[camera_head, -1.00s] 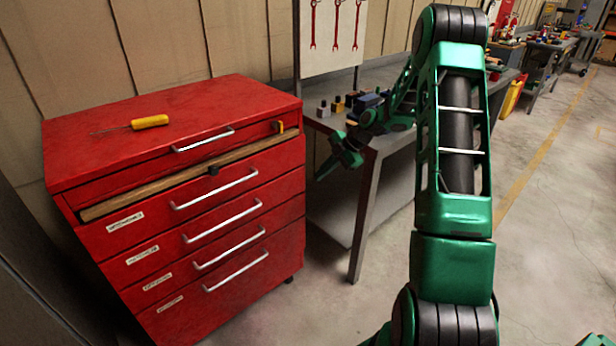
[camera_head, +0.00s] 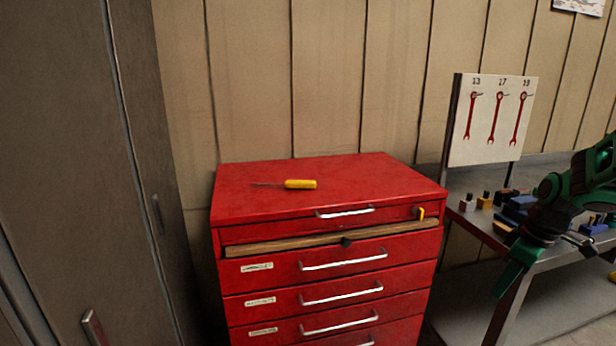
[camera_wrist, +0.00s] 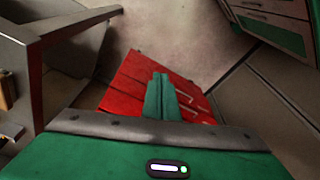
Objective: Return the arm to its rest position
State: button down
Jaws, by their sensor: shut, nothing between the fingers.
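My gripper (camera_head: 510,282) is at the right of the head view, with green fingers pointing down. It is in front of the workbench, right of the red tool cabinet (camera_head: 330,260), and clear of both as far as I can tell. In the wrist view its two green fingers (camera_wrist: 161,97) lie together with nothing between them. Behind them the cabinet's red side and drawers (camera_wrist: 125,85) show tilted. Much of my arm is beyond the right edge of the head view.
A yellow-handled screwdriver (camera_head: 300,184) lies on the cabinet top. The workbench (camera_head: 533,270) carries several small blocks. A board with red wrenches (camera_head: 494,115) stands behind it. A tall grey locker (camera_head: 90,150) is at left. The wrist view also shows a drawer unit (camera_wrist: 275,22).

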jog(key=s+a+r+m, duration=0.1)
jog(key=s+r+m, duration=0.1)
jog(key=s+m, duration=0.5)
jog(key=s+a+r+m+g+h, duration=0.1)
jog(key=s+m, duration=0.5)
jog(key=s, duration=1.2)
jog(key=shift+s+a+r+m+g, duration=0.2)
jog(key=shift+a+r+m+g, duration=0.15)
jog(key=shift+a, duration=0.45)
jog(key=shift+w+f, duration=0.25)
jog(key=shift+w, duration=0.4)
jog(key=c, duration=2.5)
grip_release()
